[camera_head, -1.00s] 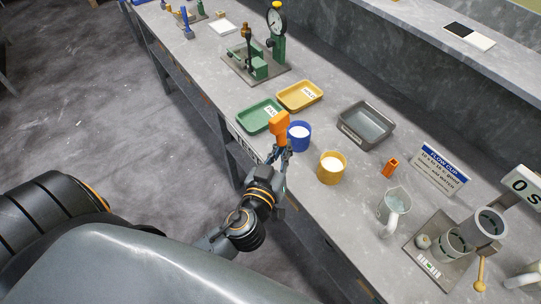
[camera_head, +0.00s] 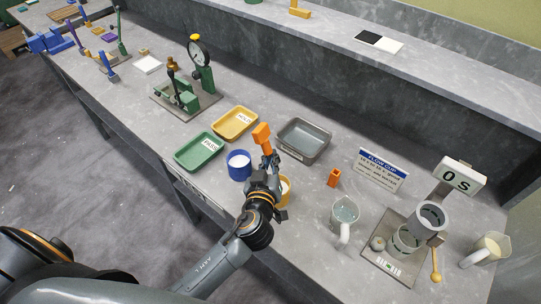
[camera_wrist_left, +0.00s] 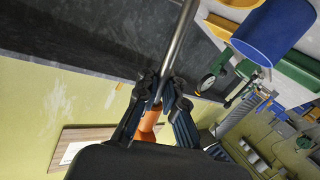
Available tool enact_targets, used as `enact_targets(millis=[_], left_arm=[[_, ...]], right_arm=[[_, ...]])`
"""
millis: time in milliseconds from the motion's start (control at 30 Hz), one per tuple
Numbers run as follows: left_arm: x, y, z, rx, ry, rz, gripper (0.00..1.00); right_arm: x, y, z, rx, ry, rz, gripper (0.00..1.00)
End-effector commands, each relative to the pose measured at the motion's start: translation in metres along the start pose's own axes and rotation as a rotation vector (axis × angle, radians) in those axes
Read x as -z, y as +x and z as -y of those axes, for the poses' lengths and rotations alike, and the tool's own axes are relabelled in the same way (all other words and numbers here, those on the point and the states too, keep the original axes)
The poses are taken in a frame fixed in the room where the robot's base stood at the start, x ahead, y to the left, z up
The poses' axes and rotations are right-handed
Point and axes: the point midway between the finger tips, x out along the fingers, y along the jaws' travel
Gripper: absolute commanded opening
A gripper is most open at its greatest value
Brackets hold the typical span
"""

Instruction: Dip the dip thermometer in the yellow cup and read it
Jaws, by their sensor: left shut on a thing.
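My left gripper (camera_head: 268,162) is shut on the dip thermometer by its orange handle (camera_head: 261,134), which sticks up above the fingers. In the left wrist view its metal rod (camera_wrist_left: 181,42) runs out past the fingers to the frame's top edge, and part of the orange handle (camera_wrist_left: 149,121) shows between them. The rod's tip is out of view. The yellow cup (camera_head: 290,195) with white contents is mostly hidden behind my left gripper and wrist. I cannot tell whether the rod is in it. No reading is visible. My right gripper is not in view.
A blue cup (camera_head: 239,167) with white contents stands just left of the gripper. Behind are a green tray (camera_head: 200,153), a yellow tray (camera_head: 235,124) and a grey basin (camera_head: 304,141). A small orange block (camera_head: 334,177), a jug (camera_head: 344,216) and a flow-cup stand (camera_head: 397,252) are right.

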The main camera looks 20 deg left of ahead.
Motion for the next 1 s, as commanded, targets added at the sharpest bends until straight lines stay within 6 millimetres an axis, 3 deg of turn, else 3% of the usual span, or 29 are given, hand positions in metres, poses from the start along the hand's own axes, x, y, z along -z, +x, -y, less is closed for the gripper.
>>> enact_targets(millis=[33, 500, 1000], left_arm=[[-0.01, 0.002, 0.003, -0.001, 0.001, 0.0, 0.0], [-0.059, 0.011, 0.018, 0.0, 0.001, -0.001, 0.0], [-0.07, 0.013, 0.022, 0.0, 0.0, 0.0, 0.0]], right_arm=[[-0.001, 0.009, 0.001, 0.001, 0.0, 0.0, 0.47], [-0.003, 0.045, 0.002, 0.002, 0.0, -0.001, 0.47], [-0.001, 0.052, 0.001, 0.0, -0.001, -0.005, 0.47]])
